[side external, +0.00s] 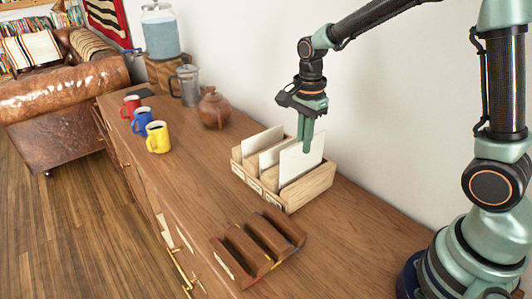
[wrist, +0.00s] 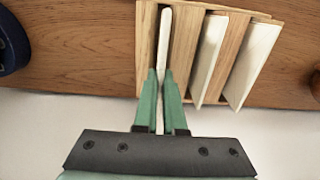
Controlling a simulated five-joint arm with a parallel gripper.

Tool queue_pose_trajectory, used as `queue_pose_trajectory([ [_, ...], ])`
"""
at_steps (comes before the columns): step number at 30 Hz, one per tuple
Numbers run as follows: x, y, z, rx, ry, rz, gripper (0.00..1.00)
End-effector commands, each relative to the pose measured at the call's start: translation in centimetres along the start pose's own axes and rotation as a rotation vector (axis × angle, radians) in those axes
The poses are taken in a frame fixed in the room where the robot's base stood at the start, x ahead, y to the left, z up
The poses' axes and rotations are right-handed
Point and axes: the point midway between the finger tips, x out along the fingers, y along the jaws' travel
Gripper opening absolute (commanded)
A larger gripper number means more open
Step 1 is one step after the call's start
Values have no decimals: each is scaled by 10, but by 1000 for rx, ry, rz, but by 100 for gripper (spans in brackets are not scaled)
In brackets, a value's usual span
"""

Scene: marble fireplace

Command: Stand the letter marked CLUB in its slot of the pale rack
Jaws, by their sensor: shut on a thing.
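The pale rack (side external: 312,190) is a light wooden box with slots on the sideboard; its dividers show in the wrist view (wrist: 187,50). My gripper (side external: 306,143) is above the rack's right end, its fingers (wrist: 163,85) shut on a white letter (side external: 292,164). This letter is roughly upright, its lower part inside the rack's end slot, at the left in the wrist view (wrist: 164,40). I cannot tell whether it touches the slot floor. Two other white letters (side external: 262,140) (wrist: 258,60) stand leaning in the other slots. No CLUB mark is legible on the held letter.
A dark brown rack (side external: 243,245) with empty-looking slots lies in front of the pale one. Red, blue and yellow mugs (side external: 158,138), a brown jug (side external: 214,108), a metal pot (side external: 187,85) and a water dispenser (side external: 160,32) stand farther left. The white wall (side external: 385,120) is close behind.

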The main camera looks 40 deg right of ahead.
Motion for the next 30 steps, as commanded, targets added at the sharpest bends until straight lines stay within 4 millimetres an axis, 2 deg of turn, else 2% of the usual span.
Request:
queue_pose_trajectory([
  [30,18,0,0,0,0,0,0],
])
